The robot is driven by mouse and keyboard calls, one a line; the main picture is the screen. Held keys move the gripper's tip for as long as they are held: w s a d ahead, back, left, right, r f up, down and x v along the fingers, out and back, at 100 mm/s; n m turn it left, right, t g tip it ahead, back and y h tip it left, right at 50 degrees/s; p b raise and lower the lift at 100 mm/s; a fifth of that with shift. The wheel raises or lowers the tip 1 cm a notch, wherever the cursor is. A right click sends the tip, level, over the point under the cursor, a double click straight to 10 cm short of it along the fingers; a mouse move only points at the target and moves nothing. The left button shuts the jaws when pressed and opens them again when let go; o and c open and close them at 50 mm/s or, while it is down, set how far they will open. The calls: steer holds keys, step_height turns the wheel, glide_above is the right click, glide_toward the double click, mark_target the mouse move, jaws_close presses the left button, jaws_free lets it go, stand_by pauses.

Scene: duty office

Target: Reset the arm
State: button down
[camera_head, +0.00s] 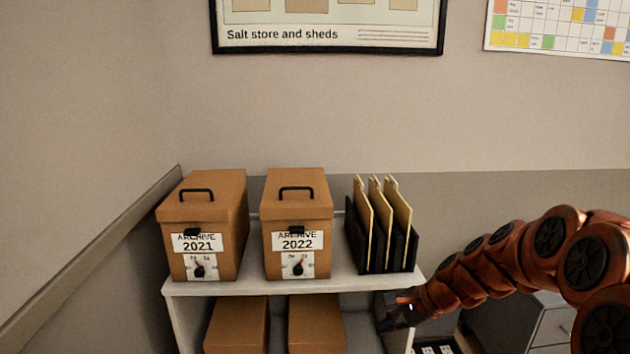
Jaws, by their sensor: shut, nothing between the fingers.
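My arm, orange with black joint discs, reaches in from the right edge. My gripper (394,318) is at its left end, dark, pointing left and down beside the right front corner of the shelf unit. Its fingers look closed with nothing held. The gripper is small and dark, so its exact gap to the shelf cannot be told.
A white shelf unit (300,284) bears an ARCHIVE 2021 box (225,230), an ARCHIVE 2022 box (315,220) and a black file rack (398,250) with folders. More brown boxes (236,325) stand below. A grey drawer cabinet (550,325) is behind my arm. A wall rail runs left.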

steer(key=s+a+r+n+g+h+p, duration=0.1)
steer(key=s+a+r+n+g+p, duration=0.25)
steer(key=s, duration=0.55)
steer(key=s+r+n+h+p, duration=0.1)
steer(key=s+r+n+p, duration=0.2)
steer(key=s+r+n, duration=0.35)
steer(key=s+d+r+n+g+h+p, duration=0.1)
steer(key=s+d+r+n+h+p, duration=0.1)
steer(key=s, duration=0.8)
steer(key=s+d+r+n+h+p, duration=0.2)
steer(key=s+d+r+p, duration=0.1)
steer(key=s, duration=0.7)
steer(key=shift+s+d+r+n+g+h+p, duration=0.15)
steer(key=shift+d+r+n+g+h+p, duration=0.25)
steer(key=shift+r, duration=0.2)
